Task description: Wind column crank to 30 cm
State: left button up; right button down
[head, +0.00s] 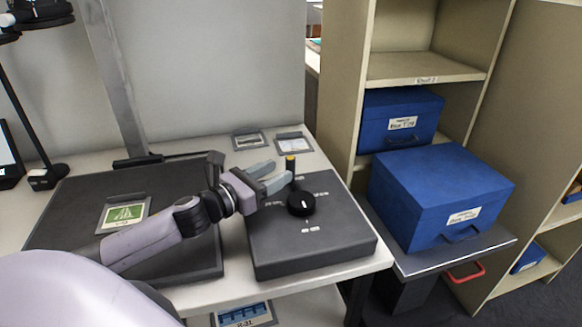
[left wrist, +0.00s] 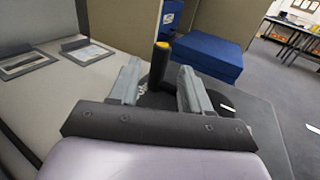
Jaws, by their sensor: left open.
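The crank handle (head: 291,168) is a dark upright post with a yellow top. It stands at the back of a dark grey control box (head: 340,247) on the worktable. A black round knob (head: 301,204) with a white mark sits on the box in front of it. My left gripper (head: 283,170) is open, its fingertips close to the handle. In the left wrist view the handle (left wrist: 158,68) shows between and just beyond the open fingers (left wrist: 157,82); I cannot tell whether they touch it. The box's printed labels are too small to read. My right gripper is not in view.
Two framed cards (head: 292,143) lie at the back of the table. A dark mat (head: 70,205) with a green card (head: 124,212) lies left. Blue boxes (head: 440,190) stand right, one on a shelf, one on a platform (head: 430,262). A lamp (head: 45,177) stands far left.

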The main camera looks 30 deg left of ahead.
aim_at(287, 167)
pick_arm(q)
jog(key=shift+x, duration=2.65)
grip_shut()
